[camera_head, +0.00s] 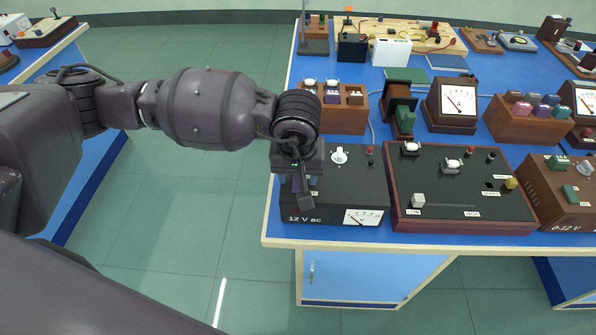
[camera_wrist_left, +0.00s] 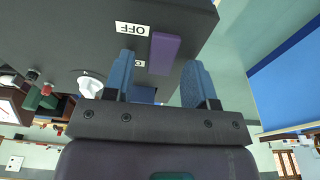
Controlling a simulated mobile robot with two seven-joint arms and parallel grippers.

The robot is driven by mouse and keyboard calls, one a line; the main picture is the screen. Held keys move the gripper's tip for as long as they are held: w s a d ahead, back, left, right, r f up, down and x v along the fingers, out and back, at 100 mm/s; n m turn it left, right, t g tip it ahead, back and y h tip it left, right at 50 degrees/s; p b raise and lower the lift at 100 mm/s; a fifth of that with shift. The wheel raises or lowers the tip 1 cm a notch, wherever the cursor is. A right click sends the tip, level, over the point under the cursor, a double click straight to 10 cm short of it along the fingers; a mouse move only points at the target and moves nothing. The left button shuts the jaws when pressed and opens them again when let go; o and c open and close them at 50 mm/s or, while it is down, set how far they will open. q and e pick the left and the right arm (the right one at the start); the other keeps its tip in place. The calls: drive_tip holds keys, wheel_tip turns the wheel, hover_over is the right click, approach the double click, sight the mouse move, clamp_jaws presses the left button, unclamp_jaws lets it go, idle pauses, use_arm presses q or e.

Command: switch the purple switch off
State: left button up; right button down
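The purple switch (camera_wrist_left: 163,53) is a block on the dark face of the 12 V ac power supply box (camera_head: 349,190). In the left wrist view it shows beside an OFF label (camera_wrist_left: 132,29); a second label is partly hidden by a finger. My left gripper (camera_wrist_left: 158,72) is open, its two blue fingertips appearing on either side of the switch, with gaps. I cannot tell whether they touch the box. In the head view the left gripper (camera_head: 304,190) hangs over the left end of the box and mostly hides the switch. My right gripper is not in view.
The box also bears a white knob (camera_head: 339,155) and a meter (camera_head: 362,217). A red-framed black panel (camera_head: 460,190) stands right of it. Behind are a wooden block with colored pieces (camera_head: 343,118) and a meter (camera_head: 455,103). Open floor (camera_head: 190,220) lies to the left.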

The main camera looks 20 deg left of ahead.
sight(298, 186)
use_arm(q)
wheel_tip(298, 186, up, 11)
drive_tip(key=s+p, duration=0.1)
drive_tip(key=shift+s+d+f, duration=0.2)
drive_tip(key=shift+s+d, duration=0.05)
drive_tip(key=shift+s, duration=0.05)
idle(0.4)
